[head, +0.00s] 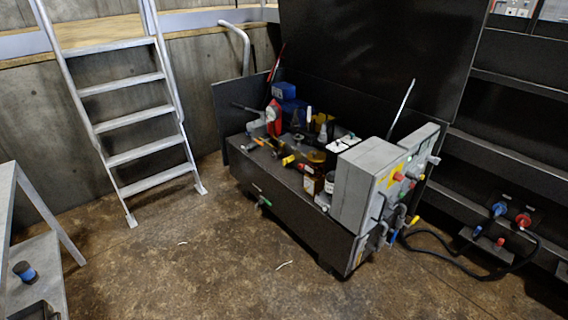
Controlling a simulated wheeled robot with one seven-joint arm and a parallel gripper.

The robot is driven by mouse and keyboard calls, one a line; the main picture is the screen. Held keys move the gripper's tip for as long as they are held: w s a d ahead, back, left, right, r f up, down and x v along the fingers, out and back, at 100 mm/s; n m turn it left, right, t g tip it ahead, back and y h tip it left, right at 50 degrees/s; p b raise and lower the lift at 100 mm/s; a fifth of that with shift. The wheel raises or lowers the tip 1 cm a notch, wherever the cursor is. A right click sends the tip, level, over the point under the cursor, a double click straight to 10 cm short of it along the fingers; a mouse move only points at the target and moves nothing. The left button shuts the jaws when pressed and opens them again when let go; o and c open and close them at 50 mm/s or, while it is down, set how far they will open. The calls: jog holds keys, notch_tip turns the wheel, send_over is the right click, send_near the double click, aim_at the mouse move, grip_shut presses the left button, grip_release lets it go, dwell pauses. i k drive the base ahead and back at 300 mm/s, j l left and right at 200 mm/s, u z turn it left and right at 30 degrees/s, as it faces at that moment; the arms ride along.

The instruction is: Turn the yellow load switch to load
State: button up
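A grey control box (370,180) is mounted at the right end of a dark, low machine (290,200). Its right-hand face is seen at a steep angle. A red knob (398,177) sits on that face beside a yellow patch (388,178). A small yellow part (414,221) shows lower, near grey connectors. I cannot tell which yellow part is the load switch, nor its position, because they are small and seen edge-on. My gripper is not in view.
Tools, bottles and a red item (273,117) crowd the machine's top. A black cable (450,260) loops on the floor at right near dark shelving (500,160). A metal ladder (125,110) stands at left. The brown floor (200,270) in front is mostly clear.

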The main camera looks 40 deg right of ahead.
aim_at(286, 160)
jog(key=i+z, duration=0.15)
jog(key=i, duration=0.4)
jog(key=i+j+z, duration=0.1)
jog(key=i, duration=0.4)
jog(key=i+j+z, duration=0.15)
jog(key=i, duration=0.4)
jog(key=i+j+z, duration=0.1)
jog(key=i+j, duration=0.2)
jog(key=i, duration=0.2)
jog(key=i+j+z, duration=0.15)
jog(key=i, duration=0.4)
jog(key=i+j+z, duration=0.1)
jog(key=i+j, duration=0.3)
jog(key=i, duration=0.1)
